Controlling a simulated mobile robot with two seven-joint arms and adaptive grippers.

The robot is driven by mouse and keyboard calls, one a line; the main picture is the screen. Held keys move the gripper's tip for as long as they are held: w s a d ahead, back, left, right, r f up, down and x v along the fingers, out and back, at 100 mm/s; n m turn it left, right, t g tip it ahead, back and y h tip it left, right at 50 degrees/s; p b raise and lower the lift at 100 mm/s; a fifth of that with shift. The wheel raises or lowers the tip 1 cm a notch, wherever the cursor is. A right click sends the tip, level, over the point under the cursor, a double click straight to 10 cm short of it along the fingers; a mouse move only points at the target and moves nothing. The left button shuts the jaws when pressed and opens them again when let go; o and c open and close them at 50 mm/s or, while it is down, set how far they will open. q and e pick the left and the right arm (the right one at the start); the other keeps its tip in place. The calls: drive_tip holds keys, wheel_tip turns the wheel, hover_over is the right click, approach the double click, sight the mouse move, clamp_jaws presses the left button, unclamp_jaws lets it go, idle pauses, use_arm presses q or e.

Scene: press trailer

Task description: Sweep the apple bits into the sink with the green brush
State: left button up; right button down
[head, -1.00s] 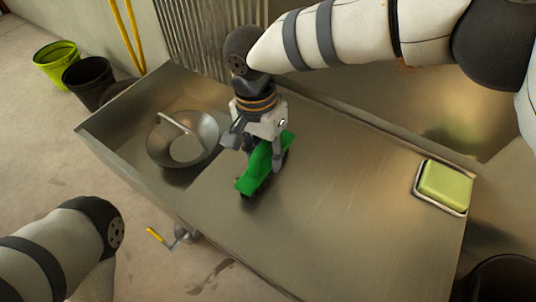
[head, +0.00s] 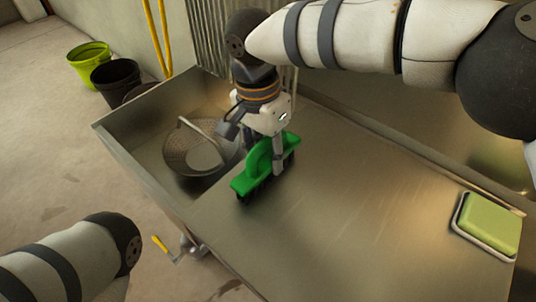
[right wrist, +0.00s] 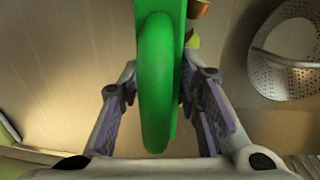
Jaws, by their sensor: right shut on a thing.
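My right gripper (head: 256,150) is shut on the upright handle of the green brush (head: 250,184). The brush stands bristles down on the steel counter (head: 340,215), close to the sink's right edge. In the right wrist view the green handle (right wrist: 156,90) sits between the two fingers. Two small apple bits, one brownish (right wrist: 199,8) and one yellowish (right wrist: 192,41), show beside the brush on its sink side. In the head view I cannot make out any bits. The sink (head: 140,132) is left of the brush. My left gripper is out of view.
A perforated metal strainer (head: 176,160) lies in the sink; it also shows in the right wrist view (right wrist: 268,77). A green sponge (head: 490,222) rests in a dish at the right. Buckets (head: 90,62) stand on the floor. The middle of the counter is clear.

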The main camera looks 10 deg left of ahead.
wheel_tip(320, 180, up, 9)
drive_tip(key=p, duration=0.4)
drive_tip(key=shift+p, duration=0.4)
